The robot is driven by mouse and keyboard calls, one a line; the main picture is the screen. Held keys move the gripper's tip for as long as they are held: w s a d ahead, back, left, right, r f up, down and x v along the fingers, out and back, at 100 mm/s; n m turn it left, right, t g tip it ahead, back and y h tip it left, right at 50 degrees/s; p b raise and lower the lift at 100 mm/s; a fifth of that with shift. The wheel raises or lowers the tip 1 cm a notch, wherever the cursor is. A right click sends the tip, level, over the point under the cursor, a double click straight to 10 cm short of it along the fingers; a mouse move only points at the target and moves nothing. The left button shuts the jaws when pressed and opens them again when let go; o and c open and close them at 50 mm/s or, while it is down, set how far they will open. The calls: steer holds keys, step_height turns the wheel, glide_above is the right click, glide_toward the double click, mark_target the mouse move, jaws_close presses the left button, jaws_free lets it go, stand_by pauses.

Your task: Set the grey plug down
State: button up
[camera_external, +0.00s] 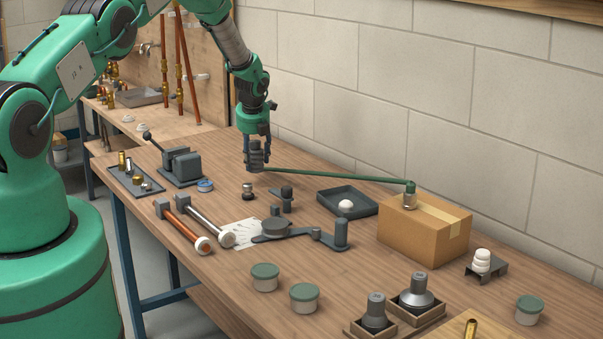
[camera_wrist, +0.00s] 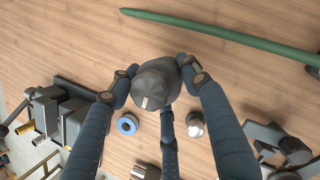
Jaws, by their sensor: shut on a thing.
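The grey plug (camera_external: 257,160) is a dark, stubby, rounded piece near the back edge of the wooden workbench. My gripper (camera_external: 257,143) points down and its fingers are closed around the plug. In the wrist view the plug (camera_wrist: 157,84) sits between the fingertips of my gripper (camera_wrist: 158,76), with a small light mark on its near side. The plug's underside is hidden there. In the external view its lower end is close to the bench top (camera_external: 225,150); I cannot tell whether it touches.
A green rod (camera_external: 335,176) runs from beside the plug to a cardboard box (camera_external: 425,230). A vise (camera_external: 182,165) and blue tape roll (camera_external: 205,185) lie left. A small black-and-white fitting (camera_external: 248,191) and a dark fitting (camera_external: 287,197) stand in front. A dark tray (camera_external: 330,199) lies right.

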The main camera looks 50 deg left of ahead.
mark_target(254, 168)
stand_by(0.3)
steer(key=shift+w+f, duration=0.1)
steer(key=shift+f, duration=1.9)
steer(key=shift+f, duration=0.15)
steer(key=o, duration=1.6)
steer(key=shift+p, duration=0.3)
steer(key=shift+b+v, duration=0.6)
steer(key=shift+v, duration=5.5)
